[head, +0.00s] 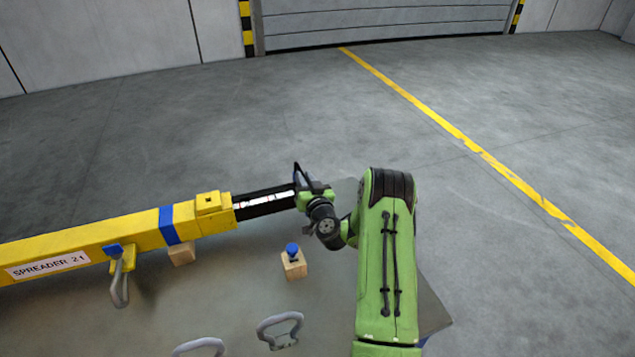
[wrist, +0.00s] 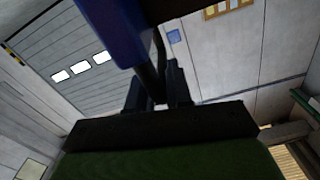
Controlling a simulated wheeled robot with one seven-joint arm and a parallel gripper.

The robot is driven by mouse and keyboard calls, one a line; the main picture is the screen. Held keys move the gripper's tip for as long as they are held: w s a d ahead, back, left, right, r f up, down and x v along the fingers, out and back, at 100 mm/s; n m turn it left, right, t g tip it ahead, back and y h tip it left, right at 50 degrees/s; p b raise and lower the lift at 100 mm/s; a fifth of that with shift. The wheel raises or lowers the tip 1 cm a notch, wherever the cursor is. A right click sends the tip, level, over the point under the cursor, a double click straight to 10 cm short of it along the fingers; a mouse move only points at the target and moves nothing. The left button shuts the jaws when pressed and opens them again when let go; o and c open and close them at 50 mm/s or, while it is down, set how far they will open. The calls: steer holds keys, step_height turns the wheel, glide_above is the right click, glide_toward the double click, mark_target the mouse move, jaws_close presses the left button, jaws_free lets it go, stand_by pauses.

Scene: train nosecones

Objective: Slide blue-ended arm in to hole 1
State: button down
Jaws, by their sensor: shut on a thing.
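My gripper (head: 303,190) is at the arm's outer end, where a dark upright end piece (head: 299,174) shows. In the wrist view my gripper (wrist: 157,88) is shut on a black bar or handle (wrist: 150,82) beside a large blue part (wrist: 112,32), which appears to be the arm's blue end. The beam's top has a raised yellow block (head: 208,202). Hole numbers cannot be read.
A blue-headed pin (head: 292,248) stands in a wooden block (head: 294,268) in front of the black arm. Another wooden block (head: 182,255) is under the beam. Floor beyond is clear.

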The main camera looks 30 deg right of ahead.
steer(key=w+a+p, duration=0.2)
steer(key=a, duration=0.8)
steer(key=shift+w, duration=0.3)
steer(key=shift+r, duration=0.1)
steer(key=c, duration=1.4)
jaws_free()
steer(key=shift+a, duration=0.1)
steer(key=shift+o, duration=1.4)
steer(key=shift+a, duration=0.2)
steer(key=shift+d, duration=0.1)
steer(key=shift+d, duration=0.1)
